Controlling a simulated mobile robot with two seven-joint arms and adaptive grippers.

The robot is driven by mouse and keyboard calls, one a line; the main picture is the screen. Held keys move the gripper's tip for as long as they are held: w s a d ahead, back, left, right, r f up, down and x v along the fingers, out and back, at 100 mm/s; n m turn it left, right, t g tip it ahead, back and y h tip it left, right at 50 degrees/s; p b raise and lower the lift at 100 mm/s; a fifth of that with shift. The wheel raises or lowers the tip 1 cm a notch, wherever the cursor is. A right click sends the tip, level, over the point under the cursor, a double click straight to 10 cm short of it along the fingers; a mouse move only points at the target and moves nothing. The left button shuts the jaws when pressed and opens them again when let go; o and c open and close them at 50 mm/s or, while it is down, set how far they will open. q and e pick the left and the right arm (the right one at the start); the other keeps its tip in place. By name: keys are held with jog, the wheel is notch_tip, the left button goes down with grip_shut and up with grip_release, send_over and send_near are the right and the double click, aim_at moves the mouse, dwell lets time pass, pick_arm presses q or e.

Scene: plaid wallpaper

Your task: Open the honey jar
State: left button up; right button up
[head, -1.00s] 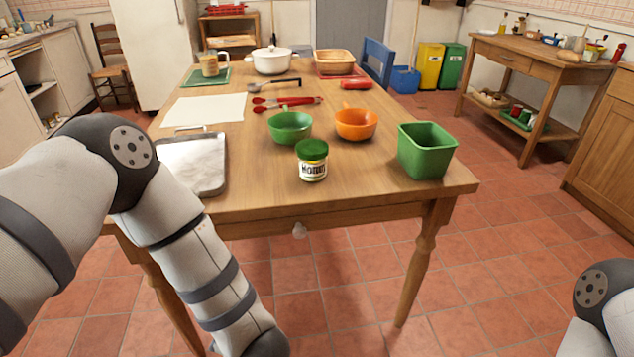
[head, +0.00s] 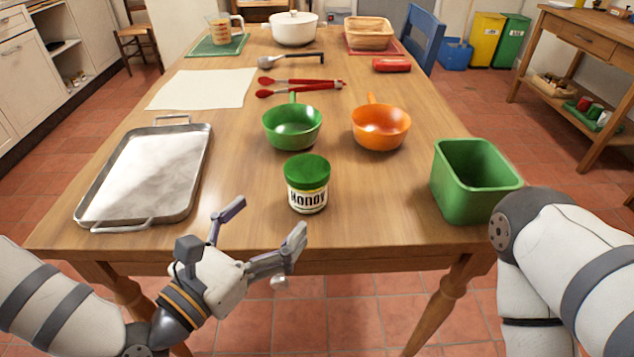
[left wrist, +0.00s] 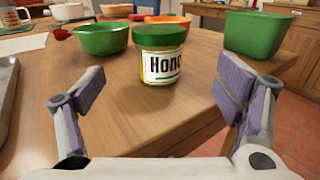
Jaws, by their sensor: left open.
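The honey jar (head: 307,192) stands upright near the front edge of the wooden table, with its green lid (head: 307,170) on. It also shows in the left wrist view (left wrist: 162,68), just beyond the fingers, its label facing me. My left gripper (head: 262,222) is open and empty at the table's front edge, in front of and to the left of the jar, pointing towards it. In the left wrist view its two fingers (left wrist: 160,92) are spread wide, and the jar appears between them, apart from both. My right arm is at the right edge of the head view; its gripper is hidden.
A green bin (head: 450,208) stands right of the jar. A green bowl (head: 290,140) and an orange bowl (head: 380,140) stand behind it. A metal tray (head: 92,208) lies at the left. Red tongs (head: 300,84) lie farther back. Bare tabletop surrounds the jar.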

aim_at(296, 192)
pick_arm(q)
jog(key=x, duration=1.1)
jog(key=shift+f+p, duration=0.3)
jog(key=shift+f, duration=0.1)
jog(key=shift+a, duration=0.1)
jog(key=c, duration=1.5)
